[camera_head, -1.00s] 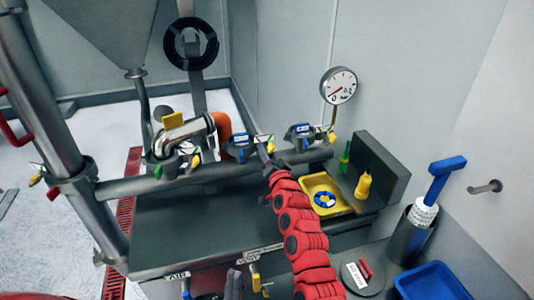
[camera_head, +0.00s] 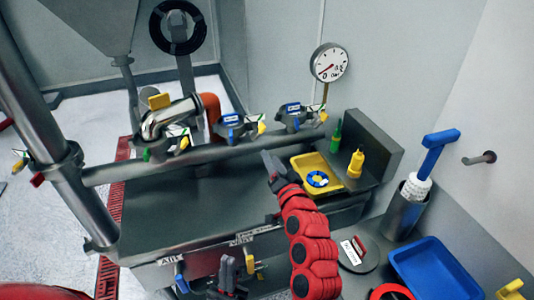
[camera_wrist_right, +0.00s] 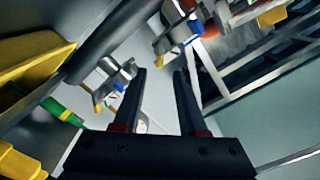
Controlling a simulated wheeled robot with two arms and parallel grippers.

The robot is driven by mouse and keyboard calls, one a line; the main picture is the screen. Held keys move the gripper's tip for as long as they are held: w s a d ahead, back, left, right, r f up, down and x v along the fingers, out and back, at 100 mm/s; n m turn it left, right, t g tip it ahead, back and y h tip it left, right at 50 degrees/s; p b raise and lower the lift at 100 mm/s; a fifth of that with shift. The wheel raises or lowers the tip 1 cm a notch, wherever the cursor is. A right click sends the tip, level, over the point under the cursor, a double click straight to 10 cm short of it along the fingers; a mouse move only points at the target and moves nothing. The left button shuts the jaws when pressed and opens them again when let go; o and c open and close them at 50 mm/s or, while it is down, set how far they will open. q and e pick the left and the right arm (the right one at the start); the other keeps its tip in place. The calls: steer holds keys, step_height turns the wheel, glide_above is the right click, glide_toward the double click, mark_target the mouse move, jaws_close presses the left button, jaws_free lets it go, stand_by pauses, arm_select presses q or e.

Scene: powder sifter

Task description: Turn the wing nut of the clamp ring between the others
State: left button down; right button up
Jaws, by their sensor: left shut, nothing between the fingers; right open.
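Three clamp rings sit along the horizontal pipe in the head view. The middle clamp ring (camera_head: 231,127) has a blue-and-white label with blue and yellow pieces; its wing nut is too small to tell apart. The left clamp ring (camera_head: 172,138) has green and yellow pieces, the right clamp ring (camera_head: 294,115) blue and yellow. My right gripper (camera_head: 268,161) is open and empty, below and right of the middle ring, apart from it. Its open fingers also show in the right wrist view (camera_wrist_right: 161,75).
A pressure gauge (camera_head: 330,62) stands behind the right ring. A blue bin (camera_head: 440,275) and brush holder (camera_head: 404,215) are farther right. The bench top (camera_head: 190,210) is mostly clear.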

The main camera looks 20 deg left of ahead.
steer(key=shift+v, duration=1.85)
